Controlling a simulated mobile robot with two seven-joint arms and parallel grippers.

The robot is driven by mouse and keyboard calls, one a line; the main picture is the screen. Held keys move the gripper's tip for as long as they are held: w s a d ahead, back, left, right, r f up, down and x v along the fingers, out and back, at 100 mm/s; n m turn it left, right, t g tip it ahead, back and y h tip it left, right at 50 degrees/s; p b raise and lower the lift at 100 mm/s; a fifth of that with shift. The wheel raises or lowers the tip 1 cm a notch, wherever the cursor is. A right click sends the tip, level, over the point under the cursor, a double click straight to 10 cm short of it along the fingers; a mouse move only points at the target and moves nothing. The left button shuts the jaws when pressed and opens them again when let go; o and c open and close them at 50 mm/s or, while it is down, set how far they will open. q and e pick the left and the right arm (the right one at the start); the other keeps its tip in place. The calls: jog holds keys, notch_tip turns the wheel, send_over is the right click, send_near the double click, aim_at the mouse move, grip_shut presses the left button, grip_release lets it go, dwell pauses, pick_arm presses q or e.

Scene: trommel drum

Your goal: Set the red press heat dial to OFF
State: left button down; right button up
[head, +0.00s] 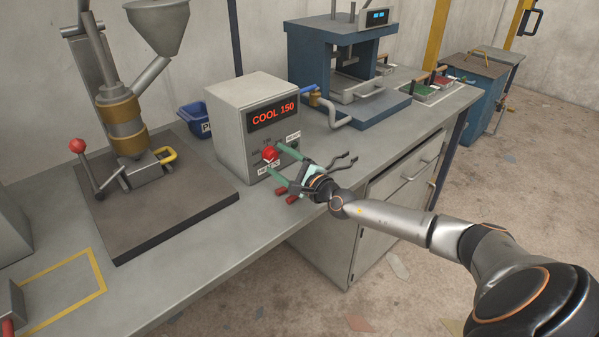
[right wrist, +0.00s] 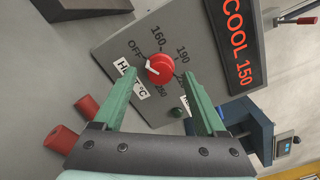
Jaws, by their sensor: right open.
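The red heat dial (head: 270,154) is on the front of a grey control box (head: 225,115) whose display (head: 272,115) reads COOL 150. In the right wrist view the dial (right wrist: 160,68) has a white pointer mark slanting up-left, toward the OFF label (right wrist: 135,49); its exact setting is hard to tell. Numbers including 160, 190 and 250 ring it. My right gripper (head: 274,160) is open, its green fingers on either side of the dial. In the wrist view the fingertips (right wrist: 159,75) show gaps to the dial; I see no contact. My left gripper is not in view.
Two red cylinders (right wrist: 73,123) lie near the gripper's left finger. A small green button (right wrist: 177,112) is on the panel. A hand press (head: 125,130) stands left on a dark plate, and a blue press (head: 345,70) stands right. The front bench top is mostly clear.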

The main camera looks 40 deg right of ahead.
jog(key=s, duration=0.9)
jog(key=shift+s+d+p, duration=0.15)
jog(key=shift+d+p, duration=0.2)
jog(key=shift+d, duration=0.05)
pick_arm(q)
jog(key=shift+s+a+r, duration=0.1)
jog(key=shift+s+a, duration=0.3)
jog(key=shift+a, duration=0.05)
pick_arm(e)
jog(key=shift+s, duration=0.65)
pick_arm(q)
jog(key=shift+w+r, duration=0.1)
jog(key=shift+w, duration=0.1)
